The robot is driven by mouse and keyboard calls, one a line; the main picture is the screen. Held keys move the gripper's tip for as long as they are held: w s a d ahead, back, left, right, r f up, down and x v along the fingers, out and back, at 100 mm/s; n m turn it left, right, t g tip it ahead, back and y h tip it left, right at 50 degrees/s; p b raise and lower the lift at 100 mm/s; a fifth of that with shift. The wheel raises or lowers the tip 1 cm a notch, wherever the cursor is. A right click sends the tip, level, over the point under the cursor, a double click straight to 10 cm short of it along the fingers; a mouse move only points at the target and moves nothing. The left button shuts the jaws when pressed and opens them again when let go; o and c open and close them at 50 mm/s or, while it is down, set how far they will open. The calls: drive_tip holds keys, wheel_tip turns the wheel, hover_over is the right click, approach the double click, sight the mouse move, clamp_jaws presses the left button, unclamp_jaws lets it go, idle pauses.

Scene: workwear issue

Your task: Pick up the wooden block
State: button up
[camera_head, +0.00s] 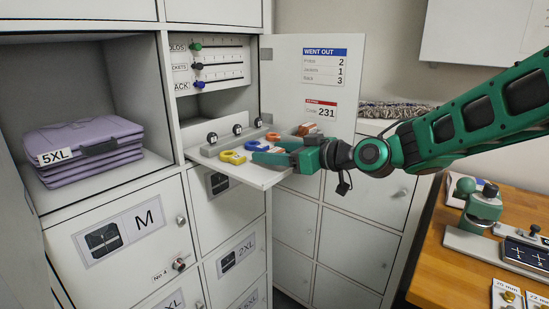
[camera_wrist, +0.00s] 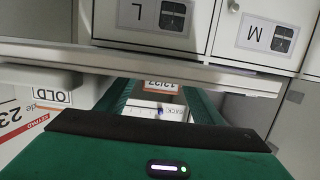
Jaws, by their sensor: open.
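My gripper (camera_head: 272,153) reaches in from the right over a pulled-out white shelf (camera_head: 262,178), its fingers pointing left. In the wrist view the two green fingers (camera_wrist: 160,97) stand apart, with no object clearly held between them. I cannot make out the wooden block for certain. A small orange-brown piece with a pale face (camera_head: 306,129) lies at the shelf's right rear, behind my gripper; it may be the block, but it is too small to tell. An orange-edged label reading 12/27 (camera_wrist: 160,86) shows between the fingers in the wrist view.
A yellow piece (camera_head: 232,157) and a blue piece (camera_head: 256,146) lie on the shelf near my fingers. An open door (camera_head: 290,85) stands behind. Purple folded clothes (camera_head: 88,150) fill the left compartment. A wooden table (camera_head: 440,262) with tools is at right.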

drive_tip(key=c, duration=1.1)
drive_tip(key=shift+r, duration=0.1)
